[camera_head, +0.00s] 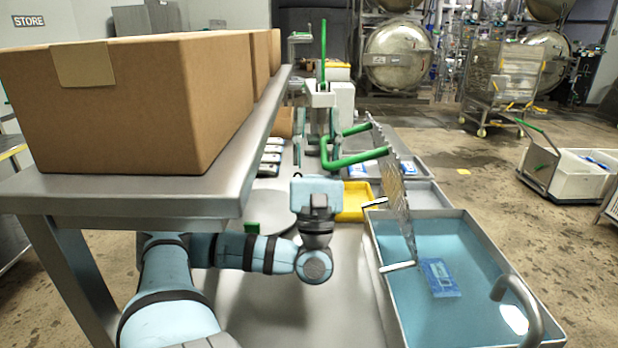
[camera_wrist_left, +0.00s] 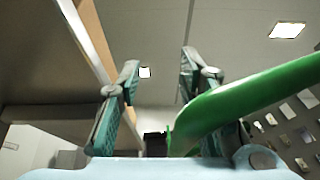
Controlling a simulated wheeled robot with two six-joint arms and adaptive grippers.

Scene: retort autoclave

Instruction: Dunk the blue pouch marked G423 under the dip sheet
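A blue pouch (camera_head: 440,277) with a pale label lies in the water of the blue-lined metal tank (camera_head: 480,238). Its marking is too small to read. The perforated dip sheet (camera_head: 396,190) stands steeply raised at the tank's left side, its lower end close to the pouch. Its green U-shaped handle (camera_head: 345,160) sticks out to the left and also shows in the left wrist view (camera_wrist_left: 245,95). My left gripper (camera_head: 316,115) points up, its fingers (camera_wrist_left: 158,85) apart. The handle passes in front of one finger; I cannot tell whether they touch. My right gripper is out of view.
Cardboard boxes (camera_head: 130,105) stand on a raised shelf (camera_head: 120,195) above my left arm. A yellow tray (camera_head: 354,200) and a tray with blue-and-white pouches (camera_head: 410,168) lie behind the tank. A curved metal handle (camera_head: 522,303) rises at the tank's near right.

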